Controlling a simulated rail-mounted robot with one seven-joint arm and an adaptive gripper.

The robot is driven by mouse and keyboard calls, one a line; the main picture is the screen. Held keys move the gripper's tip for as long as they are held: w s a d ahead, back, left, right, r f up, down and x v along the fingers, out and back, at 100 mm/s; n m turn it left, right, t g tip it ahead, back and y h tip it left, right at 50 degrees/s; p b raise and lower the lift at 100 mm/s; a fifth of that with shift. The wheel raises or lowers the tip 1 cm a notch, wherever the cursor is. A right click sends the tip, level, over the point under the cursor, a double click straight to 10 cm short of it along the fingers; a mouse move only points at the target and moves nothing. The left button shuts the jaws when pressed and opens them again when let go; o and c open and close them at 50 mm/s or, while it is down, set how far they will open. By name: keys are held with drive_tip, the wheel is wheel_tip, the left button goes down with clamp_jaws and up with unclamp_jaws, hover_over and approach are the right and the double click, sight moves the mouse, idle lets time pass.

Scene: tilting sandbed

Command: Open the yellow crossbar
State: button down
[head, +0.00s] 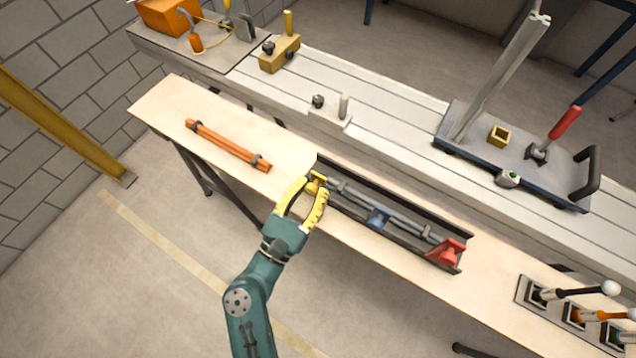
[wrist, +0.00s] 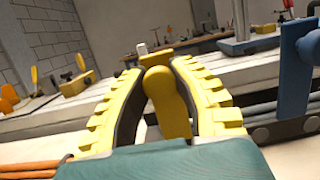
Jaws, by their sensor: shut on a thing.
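The yellow crossbar (head: 318,178) is at the left end of a long dark tray (head: 397,250) on the wooden bench. My gripper (head: 313,186) has its yellow ribbed fingers closed around it. In the wrist view the rounded yellow part of the crossbar (wrist: 167,98) stands between the two fingers of my gripper (wrist: 158,68). The fingers partly hide the crossbar in the head view, so its exact angle is hard to tell. Grey rods (head: 402,224) run along the tray from the crossbar.
A blue crossbar (head: 379,217) and a red one (head: 446,252) sit further right along the tray. An orange rod (head: 227,146) lies left on the bench. Levers (head: 580,292) stand at the right end. A trolley (head: 515,160) with a red-handled lever stands behind.

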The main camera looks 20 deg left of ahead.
drive_tip(key=c, duration=0.8)
unclamp_jaws()
drive_tip(key=shift+f, duration=0.15)
drive_tip(key=shift+s, duration=0.1)
drive_tip(key=v, duration=1.2)
